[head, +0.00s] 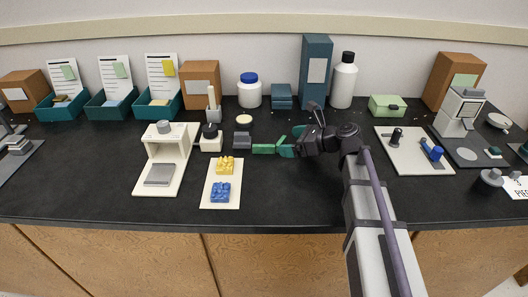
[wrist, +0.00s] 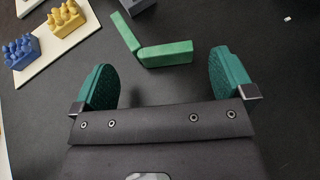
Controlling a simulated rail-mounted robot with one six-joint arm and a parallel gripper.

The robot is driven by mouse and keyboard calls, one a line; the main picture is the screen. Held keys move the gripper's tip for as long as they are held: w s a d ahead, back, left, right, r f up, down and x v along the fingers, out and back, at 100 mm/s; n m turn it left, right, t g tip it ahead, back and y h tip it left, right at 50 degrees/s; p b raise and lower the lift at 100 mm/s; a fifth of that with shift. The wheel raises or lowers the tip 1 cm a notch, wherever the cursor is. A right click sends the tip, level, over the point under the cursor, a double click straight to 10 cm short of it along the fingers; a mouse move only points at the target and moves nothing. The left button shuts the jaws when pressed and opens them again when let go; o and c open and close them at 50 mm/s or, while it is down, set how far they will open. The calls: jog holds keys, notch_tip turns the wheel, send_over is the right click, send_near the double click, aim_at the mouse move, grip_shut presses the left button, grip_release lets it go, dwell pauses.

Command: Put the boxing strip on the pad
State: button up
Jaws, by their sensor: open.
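A green strip bent into an angle, which looks like the boxing strip (head: 264,148), lies on the dark bench right of the cream board. In the wrist view the strip (wrist: 165,53) lies just beyond my fingertips, between them sideways, touched by neither. My gripper (head: 288,149) has green fingertips and points left, close to the strip. In the wrist view my gripper (wrist: 165,80) is open and empty. A flat grey pad (head: 159,175) sits on the base of a white stand at the left. I cannot tell for sure that this is the task's pad.
The cream board (head: 208,201) holds a yellow cast (head: 225,165) and a blue cast (head: 220,192), between the strip and the white stand. A dark grey block (head: 243,138) and a round cream-topped jar (head: 244,120) stand behind the strip. The bench in front of the strip is clear.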

aim_at(282, 141)
jog(key=x, duration=0.3)
jog(key=shift+a+f+b, duration=0.15)
jog(key=shift+a+b, duration=0.05)
jog(key=shift+b, duration=0.2)
jog(key=shift+c, duration=0.4)
jog(key=c, duration=1)
jog(key=shift+o, duration=0.2)
